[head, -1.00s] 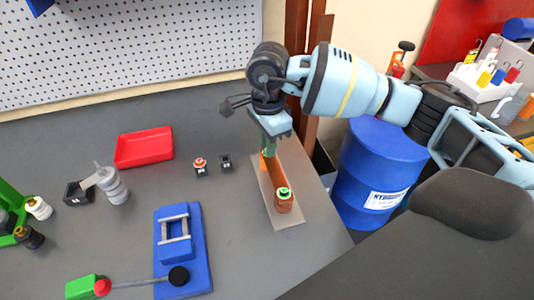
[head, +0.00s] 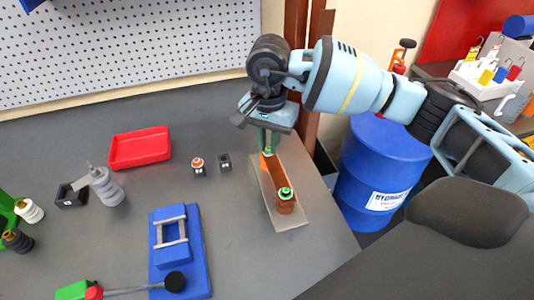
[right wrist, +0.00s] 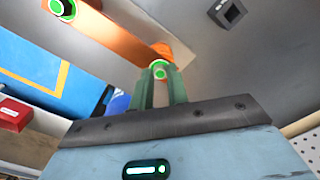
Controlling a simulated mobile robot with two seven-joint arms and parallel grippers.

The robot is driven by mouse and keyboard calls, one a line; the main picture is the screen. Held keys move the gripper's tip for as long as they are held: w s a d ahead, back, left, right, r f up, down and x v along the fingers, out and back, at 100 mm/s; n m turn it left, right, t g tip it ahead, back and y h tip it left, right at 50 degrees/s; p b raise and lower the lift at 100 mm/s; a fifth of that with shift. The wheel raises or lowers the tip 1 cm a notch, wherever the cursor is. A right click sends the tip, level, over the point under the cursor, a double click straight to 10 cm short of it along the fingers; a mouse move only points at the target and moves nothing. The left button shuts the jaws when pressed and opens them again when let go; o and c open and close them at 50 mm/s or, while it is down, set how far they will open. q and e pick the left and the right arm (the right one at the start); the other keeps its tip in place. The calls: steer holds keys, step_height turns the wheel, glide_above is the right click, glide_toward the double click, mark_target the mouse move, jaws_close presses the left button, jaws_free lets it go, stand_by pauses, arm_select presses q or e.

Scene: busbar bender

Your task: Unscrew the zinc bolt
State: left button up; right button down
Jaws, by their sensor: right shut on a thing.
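A copper busbar (head: 276,172) lies on a grey plate (head: 290,222) at the table's right side, with a bolt at each end. The far bolt (head: 267,151), ringed in green, is partly hidden under my right gripper (head: 265,145). In the right wrist view, the green fingers of my right gripper (right wrist: 160,80) are shut on this far bolt (right wrist: 159,69), which I take as the zinc bolt. The near bolt (head: 285,192) has a dark head in a green ring; it also shows in the right wrist view (right wrist: 62,8). My left gripper is not in view.
A blue bending tool (head: 178,250) is at the front. A blue drum (head: 378,165) stands beyond the table's right edge.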

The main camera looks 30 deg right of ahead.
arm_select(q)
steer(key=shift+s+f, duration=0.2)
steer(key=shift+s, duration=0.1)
arm_select(e)
steer(key=shift+n, duration=0.4)
steer(key=n+b, duration=0.1)
steer(key=n, duration=0.1)
steer(key=shift+f+n, duration=0.1)
steer(key=shift+n, duration=0.2)
steer(key=shift+n+b, duration=0.35)
steer(key=shift+n, duration=1.25)
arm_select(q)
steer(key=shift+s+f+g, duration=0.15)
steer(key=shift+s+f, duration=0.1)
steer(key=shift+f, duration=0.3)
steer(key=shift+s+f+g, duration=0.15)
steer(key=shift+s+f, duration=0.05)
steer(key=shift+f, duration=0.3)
